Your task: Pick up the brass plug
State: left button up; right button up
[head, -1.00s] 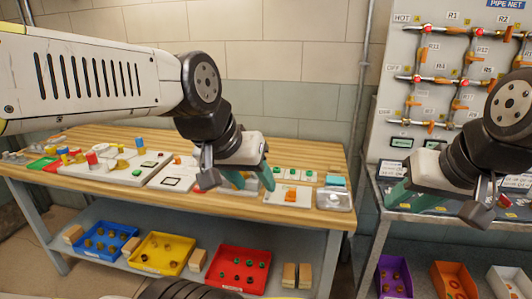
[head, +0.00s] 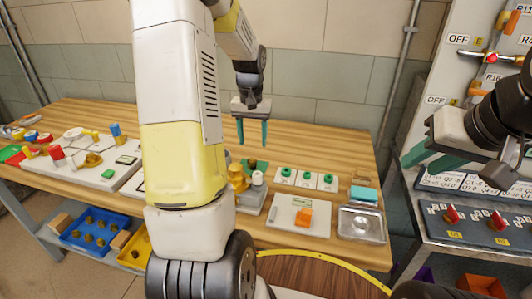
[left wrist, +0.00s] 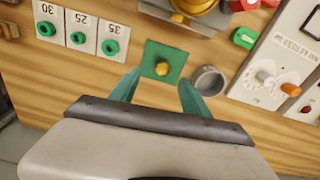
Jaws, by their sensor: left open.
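The pad (head: 262,166) also shows in the head view, below my left gripper (head: 252,143).
A grey ring-shaped cup (left wrist: 208,80) stands close beside the pad. A larger brass piece (head: 238,177) is also near it. Green-knobbed cards (head: 307,178), a board with an orange block (head: 304,217) and a clear tray (head: 362,224) lie to the right.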

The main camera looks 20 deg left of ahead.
aim_at(252, 160)
pick_arm(q)
jog(key=f, duration=0.6)
jog(key=w+a+f, duration=0.1)
jog(key=f, duration=0.3)
grip_shut()
